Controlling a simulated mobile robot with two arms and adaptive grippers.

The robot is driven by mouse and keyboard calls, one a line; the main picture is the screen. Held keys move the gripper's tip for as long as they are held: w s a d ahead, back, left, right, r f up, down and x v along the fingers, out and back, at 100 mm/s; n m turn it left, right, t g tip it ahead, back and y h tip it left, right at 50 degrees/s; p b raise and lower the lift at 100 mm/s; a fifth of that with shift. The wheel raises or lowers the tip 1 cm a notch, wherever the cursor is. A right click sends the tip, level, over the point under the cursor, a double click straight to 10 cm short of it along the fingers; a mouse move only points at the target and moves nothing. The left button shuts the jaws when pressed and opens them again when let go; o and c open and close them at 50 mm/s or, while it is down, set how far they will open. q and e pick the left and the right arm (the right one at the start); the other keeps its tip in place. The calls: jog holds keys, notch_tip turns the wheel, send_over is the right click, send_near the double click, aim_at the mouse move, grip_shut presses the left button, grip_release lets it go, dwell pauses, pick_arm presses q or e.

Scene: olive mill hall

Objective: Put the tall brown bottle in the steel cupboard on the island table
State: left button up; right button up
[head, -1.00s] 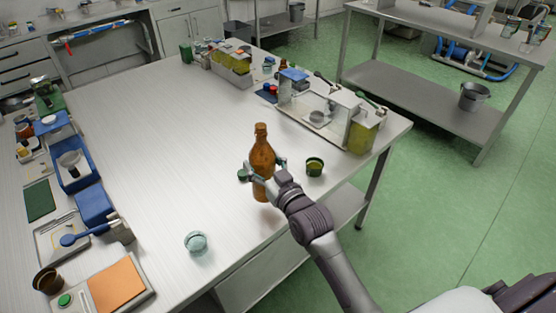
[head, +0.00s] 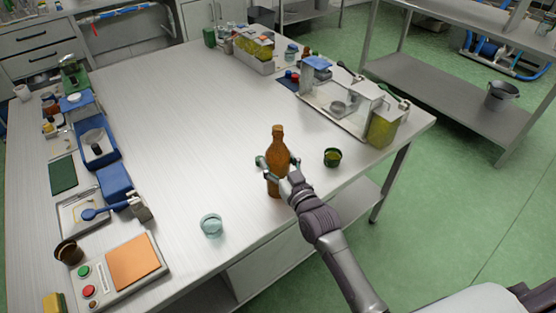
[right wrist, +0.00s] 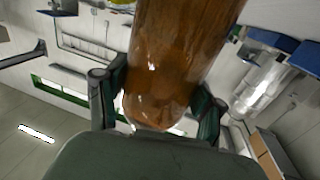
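The tall brown bottle (head: 278,146) is upright at the near right part of the island table (head: 170,120). My right gripper (head: 279,168) has a finger on each side of it. In the right wrist view the bottle (right wrist: 175,60) fills the space between the finger pads (right wrist: 163,100), which look closed against it. I cannot tell whether the bottle's base touches the table. A pale grey cupboard front (head: 205,15) shows partly at the back; I cannot tell if it is the steel cupboard. My left gripper is not in view.
A glass cup (head: 211,225) stands left of my gripper and a dark green cup (head: 332,157) right of it. Blue bins (head: 97,142) line the left side. The table's middle is clear.

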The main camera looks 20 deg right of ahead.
jog(key=o, duration=0.4)
jog(key=shift+o, duration=0.2)
jog(key=shift+r, duration=0.15)
jog(key=s+d, duration=0.1)
jog(key=s, duration=1.1)
jog(key=shift+d+b, duration=0.4)
